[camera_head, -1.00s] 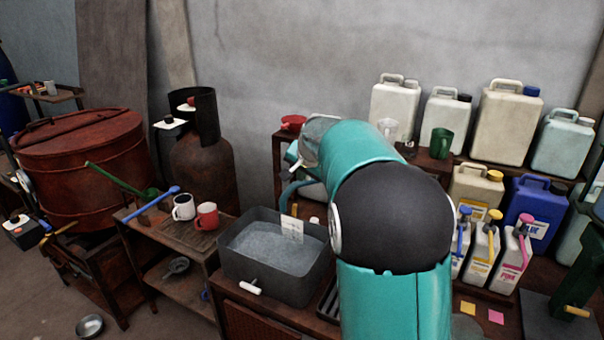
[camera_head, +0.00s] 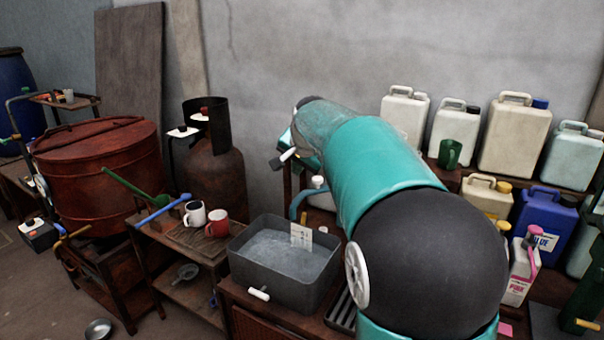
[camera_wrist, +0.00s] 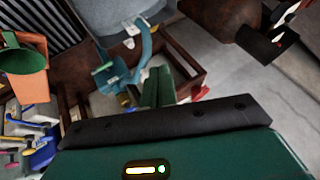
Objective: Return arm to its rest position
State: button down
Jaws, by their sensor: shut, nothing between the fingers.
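My arm (camera_head: 385,170), teal with a black joint, stretches across the right middle of the head view, bent up toward the back wall. My gripper (camera_wrist: 158,86) shows in the wrist view as two dark green fingers close together, shut and empty, beyond the black bar of the hand. It points toward a brown wooden frame, and nothing is seen touching it. In the head view the fingers are hidden or cannot be made out at the arm's far end.
A grey tub (camera_head: 285,275) of pale material stands below the arm. Pale jugs (camera_head: 513,135) line the shelf at right, with a blue jug (camera_head: 545,220) in front. A red-brown vat (camera_head: 100,165), gas cylinder (camera_head: 213,175), white mug (camera_head: 195,214) and red mug (camera_head: 217,224) are left.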

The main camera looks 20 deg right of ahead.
dwell(0.4)
jog(key=s+a+n+y, duration=0.1)
jog(key=s+a+n, duration=0.25)
jog(key=s, duration=0.55)
jog(key=s+a+n, duration=0.2)
jog(key=s+a, duration=0.3)
jog(key=s, duration=0.4)
jog(key=s+a+f+n+g, duration=0.1)
jog(key=s+f, duration=0.3)
jog(key=s, duration=0.4)
jog(key=s+a+f+n, duration=0.4)
jog(key=s+f, duration=0.1)
jog(key=s, duration=0.4)
jog(key=shift+f+g, duration=0.3)
jog(key=shift+g, duration=0.1)
